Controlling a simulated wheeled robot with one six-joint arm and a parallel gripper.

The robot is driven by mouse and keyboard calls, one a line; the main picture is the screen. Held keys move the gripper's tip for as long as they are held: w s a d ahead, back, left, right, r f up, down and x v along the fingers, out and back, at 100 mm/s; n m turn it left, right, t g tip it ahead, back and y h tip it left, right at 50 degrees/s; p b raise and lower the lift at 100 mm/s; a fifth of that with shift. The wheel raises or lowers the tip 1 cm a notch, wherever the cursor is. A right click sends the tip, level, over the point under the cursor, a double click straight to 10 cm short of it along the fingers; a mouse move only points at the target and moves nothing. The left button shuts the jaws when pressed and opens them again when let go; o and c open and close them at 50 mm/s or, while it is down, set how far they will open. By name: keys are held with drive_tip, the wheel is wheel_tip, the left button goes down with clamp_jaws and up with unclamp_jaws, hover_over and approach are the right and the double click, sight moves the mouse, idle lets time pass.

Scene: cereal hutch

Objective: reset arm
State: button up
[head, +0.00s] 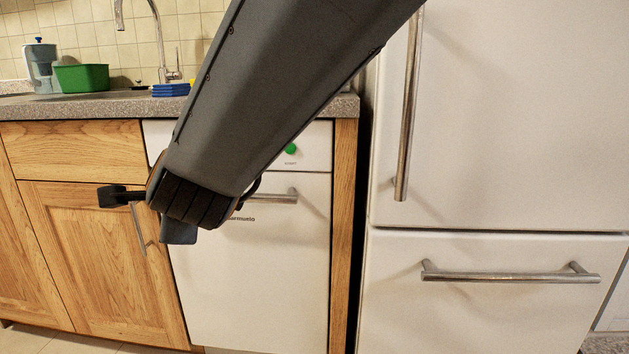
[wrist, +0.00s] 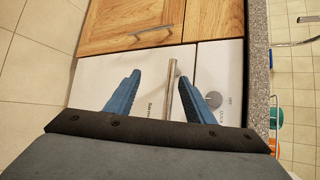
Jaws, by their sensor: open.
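My arm reaches down from the top right in the head view. My gripper (wrist: 160,78) shows in the wrist view with its two blue fingers spread apart and nothing held between them. The dishwasher's metal handle (wrist: 172,100) appears between the fingers in that view, closer to the right finger; the distance to it is hard to tell. In the head view my gripper is mostly hidden behind my arm's end, in front of the white dishwasher (head: 260,275). The dishwasher handle (head: 280,198) shows just right of it, and the door looks shut.
A white fridge (head: 500,120) with metal handles stands at the right. Wooden cabinets (head: 80,240) are at the left. The counter (head: 90,106) above carries a green bin (head: 82,78), a water jug (head: 41,68), a blue item (head: 171,90) and a tap. Tiled floor (wrist: 35,60) is clear.

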drive_tip(key=s+d+f+n+g+h, duration=0.3)
drive_tip(key=s+d+f+n+g, duration=0.25)
drive_tip(key=s+d+n, duration=0.55)
drive_tip(key=s+d+f+n+g+h, duration=0.2)
drive_tip(key=s+d+f+n+g, duration=0.4)
drive_tip(key=s+d+n, duration=0.55)
drive_tip(key=d+r+m+t+h+p, duration=0.1)
drive_tip(key=d+r+m+p, duration=0.6)
drive_tip(key=d+r+p, duration=1.5)
wheel_tip(320, 180, up, 4)
drive_tip(key=h+p, duration=0.1)
drive_tip(key=p, duration=1.2)
drive_tip(key=shift+s+d+f+m+p, duration=0.2)
drive_tip(key=shift+s+m+p, duration=0.05)
drive_tip(key=shift+m+p, duration=0.1)
